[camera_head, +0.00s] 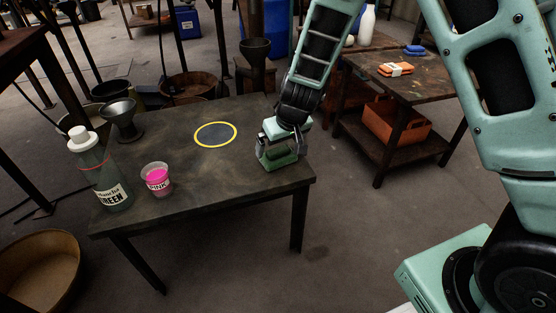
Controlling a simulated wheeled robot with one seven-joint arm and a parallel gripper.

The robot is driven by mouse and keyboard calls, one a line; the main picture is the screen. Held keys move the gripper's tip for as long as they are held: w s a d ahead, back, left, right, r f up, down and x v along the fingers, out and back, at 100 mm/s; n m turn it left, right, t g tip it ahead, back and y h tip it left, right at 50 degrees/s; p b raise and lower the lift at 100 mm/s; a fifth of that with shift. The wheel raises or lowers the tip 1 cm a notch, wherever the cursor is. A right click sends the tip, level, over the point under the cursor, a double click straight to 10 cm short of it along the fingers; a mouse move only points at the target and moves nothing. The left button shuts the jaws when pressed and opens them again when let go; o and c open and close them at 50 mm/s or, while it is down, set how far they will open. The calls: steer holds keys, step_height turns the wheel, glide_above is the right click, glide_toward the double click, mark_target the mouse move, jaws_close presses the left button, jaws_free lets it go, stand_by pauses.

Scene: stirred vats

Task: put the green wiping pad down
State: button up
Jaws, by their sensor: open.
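The green wiping pad (279,159) lies at the right end of the dark table, close to its right edge. My gripper (282,150) points down right over the pad, with its fingers at either side of it. The jaws are open. The pad appears to rest on the tabletop (225,175), partly hidden by my gripper. Whether the fingers still touch the pad cannot be told.
A yellow-ringed dark disc (215,134) marks the table's middle. A side table (425,82) holds an orange item (396,69) and a blue item (415,50).

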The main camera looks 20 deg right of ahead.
mark_target(278, 149)
steer(key=b+x, duration=0.1)
steer(key=x, duration=0.3)
steer(key=shift+s+b, duration=0.1)
steer(key=shift+b, duration=0.3)
steer(key=shift+r, duration=0.1)
steer(key=c, duration=0.8)
steer(key=shift+r, duration=0.1)
